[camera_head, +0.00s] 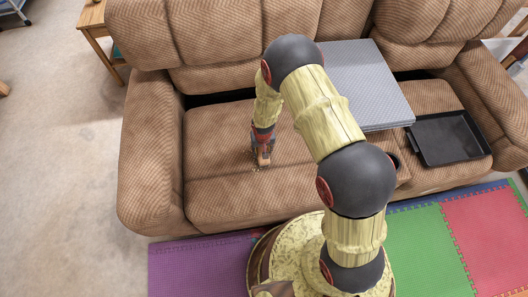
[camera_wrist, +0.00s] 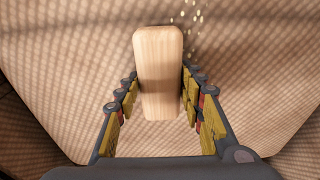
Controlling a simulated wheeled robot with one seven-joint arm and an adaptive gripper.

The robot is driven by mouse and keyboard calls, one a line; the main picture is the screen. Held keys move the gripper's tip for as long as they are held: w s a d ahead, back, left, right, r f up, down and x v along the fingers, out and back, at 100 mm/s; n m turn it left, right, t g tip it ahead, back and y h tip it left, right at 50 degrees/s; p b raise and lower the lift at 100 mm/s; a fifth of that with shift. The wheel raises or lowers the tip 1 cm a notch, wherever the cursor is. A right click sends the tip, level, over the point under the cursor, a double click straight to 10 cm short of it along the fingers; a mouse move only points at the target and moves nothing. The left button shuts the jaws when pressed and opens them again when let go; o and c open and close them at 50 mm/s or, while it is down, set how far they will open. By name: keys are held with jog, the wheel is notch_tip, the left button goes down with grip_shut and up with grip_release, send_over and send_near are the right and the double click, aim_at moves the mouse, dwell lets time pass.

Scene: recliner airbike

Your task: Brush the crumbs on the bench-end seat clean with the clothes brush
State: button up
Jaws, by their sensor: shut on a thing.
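The clothes brush (camera_wrist: 158,70) shows in the wrist view as a pale wooden block, upright in the picture, between the two fingers of my gripper (camera_wrist: 159,98). My gripper is shut on it. In the head view my gripper (camera_head: 263,150) points down at the left seat of the sofa (camera_head: 215,160), with the brush (camera_head: 263,160) at or just above the cushion; contact cannot be told. Crumbs (camera_wrist: 189,16) show as small pale specks at the top of the wrist view, just right of the brush's far end. In the head view a few crumbs (camera_head: 257,170) lie beside the brush. The bristles are hidden.
A grey flat stack (camera_head: 362,82) lies on the sofa's middle, right of my arm. A black tray (camera_head: 447,138) sits on the right seat. The left armrest (camera_head: 152,150) and the backrest (camera_head: 215,35) bound the seat. Coloured foam mats (camera_head: 430,240) cover the floor in front.

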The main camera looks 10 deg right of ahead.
jog(key=shift+w, duration=0.2)
jog(key=shift+w+a, duration=0.4)
jog(key=shift+w, duration=0.4)
jog(key=shift+w+a, duration=0.35)
jog(key=shift+w, duration=0.45)
jog(key=shift+s+d, duration=0.15)
jog(key=shift+s, duration=0.85)
jog(key=shift+s+d+f+b, duration=0.1)
jog(key=shift+s+b, duration=0.2)
jog(key=shift+s, duration=0.5)
jog(key=shift+s+d+f+b, duration=0.1)
jog(key=shift+s+b, duration=0.2)
jog(key=shift+s, duration=0.5)
jog(key=shift+s+r, duration=0.15)
jog(key=shift+s, duration=0.45)
jog(key=shift+s+d+b, duration=0.1)
jog(key=shift+b, duration=0.2)
